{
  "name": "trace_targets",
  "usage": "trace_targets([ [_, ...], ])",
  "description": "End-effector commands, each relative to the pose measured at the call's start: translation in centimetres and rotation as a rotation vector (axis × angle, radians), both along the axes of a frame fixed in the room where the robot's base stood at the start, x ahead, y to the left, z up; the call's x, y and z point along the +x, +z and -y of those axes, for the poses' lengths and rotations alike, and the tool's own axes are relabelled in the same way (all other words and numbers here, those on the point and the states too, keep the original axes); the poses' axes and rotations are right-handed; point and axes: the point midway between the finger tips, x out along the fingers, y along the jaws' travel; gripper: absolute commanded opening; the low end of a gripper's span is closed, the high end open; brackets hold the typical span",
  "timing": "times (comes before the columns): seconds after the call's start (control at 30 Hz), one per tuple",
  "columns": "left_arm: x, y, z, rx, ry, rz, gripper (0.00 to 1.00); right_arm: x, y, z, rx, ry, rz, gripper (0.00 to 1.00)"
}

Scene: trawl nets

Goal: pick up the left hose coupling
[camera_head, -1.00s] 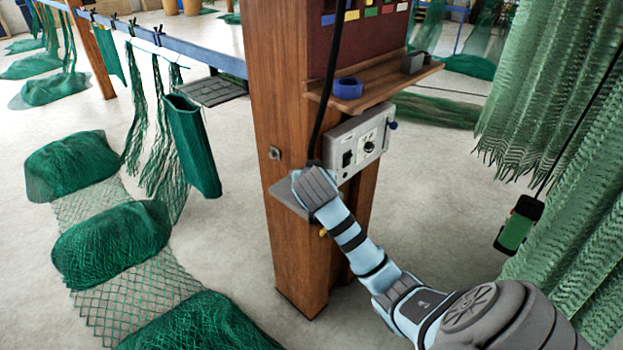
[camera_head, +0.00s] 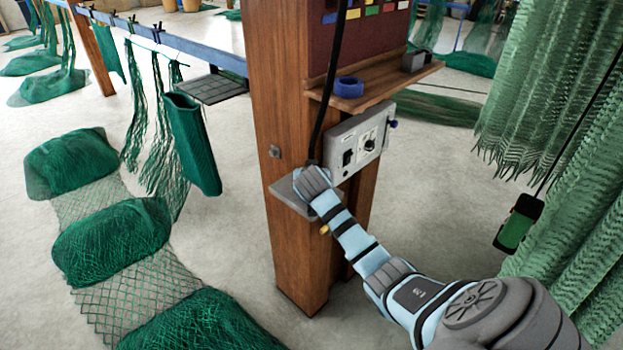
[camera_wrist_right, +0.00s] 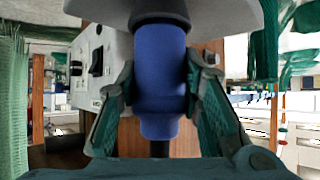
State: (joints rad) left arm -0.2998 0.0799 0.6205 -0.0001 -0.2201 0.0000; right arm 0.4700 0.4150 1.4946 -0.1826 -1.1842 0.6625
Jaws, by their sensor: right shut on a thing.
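A blue hose coupling (camera_wrist_right: 160,58) stands upright in the middle of the right wrist view. Its top runs up under a grey holder (camera_wrist_right: 235,14), and a dark hose shows below it. My right gripper (camera_wrist_right: 160,98) has one finger on each side of the coupling and is shut on it. In the head view, my right arm reaches in from the lower right to a grey bracket (camera_head: 289,200) on the wooden post. There my own wrist hides the fingers and the coupling. A small yellow piece (camera_head: 324,230) shows below my wrist. My left gripper is not in view.
A grey control box (camera_head: 357,140) and a wooden shelf (camera_head: 385,88) with a blue ring (camera_head: 348,87) sit on the post (camera_head: 292,245). Green nets hang at the right (camera_head: 545,90), and net heaps (camera_head: 112,240) lie on the left floor. A black cable runs down to my wrist.

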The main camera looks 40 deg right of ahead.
Motion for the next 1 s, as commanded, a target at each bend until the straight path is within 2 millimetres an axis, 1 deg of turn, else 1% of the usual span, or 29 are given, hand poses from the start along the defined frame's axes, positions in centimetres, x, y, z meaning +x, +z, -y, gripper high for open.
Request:
trace_targets([
  [0.03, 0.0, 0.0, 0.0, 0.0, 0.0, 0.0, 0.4, 0.0, 0.0, 0.0, -0.001, 0.0, 0.001, 0.03],
  [0.07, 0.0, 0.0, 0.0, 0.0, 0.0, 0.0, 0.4, 0.0, 0.0, 0.0, -0.001, 0.0, 0.001, 0.0],
  [0.37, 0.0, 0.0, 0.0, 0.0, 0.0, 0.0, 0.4, 0.0, 0.3, 0.0, -0.001, 0.0, 0.003, 0.0],
  [0.47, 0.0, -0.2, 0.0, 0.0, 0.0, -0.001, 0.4, 0.1, 1.6, 0.0, -0.002, 0.0, 0.005, 0.0],
  [0.57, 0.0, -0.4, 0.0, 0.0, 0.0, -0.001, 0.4, 0.1, 4.2, 0.1, -0.002, 0.001, 0.007, 0.0],
  [0.6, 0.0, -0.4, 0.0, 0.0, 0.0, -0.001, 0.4, 0.1, 5.4, 0.0, -0.002, 0.0, 0.008, 0.0],
  [0.7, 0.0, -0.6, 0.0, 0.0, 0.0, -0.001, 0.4, 0.1, 7.8, 0.0, -0.001, 0.0, 0.007, 0.0],
  [0.8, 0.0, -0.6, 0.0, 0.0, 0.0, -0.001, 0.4, 0.1, 9.5, 0.0, -0.002, 0.0, 0.005, 0.0],
  [0.9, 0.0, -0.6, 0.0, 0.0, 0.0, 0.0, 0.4, 0.0, 10.1, 0.0, -0.002, 0.0, 0.002, 0.0],
  [1.0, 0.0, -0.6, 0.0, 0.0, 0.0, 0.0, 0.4, 0.0, 10.2, 0.0, -0.002, 0.011, 0.001, 0.0],
])
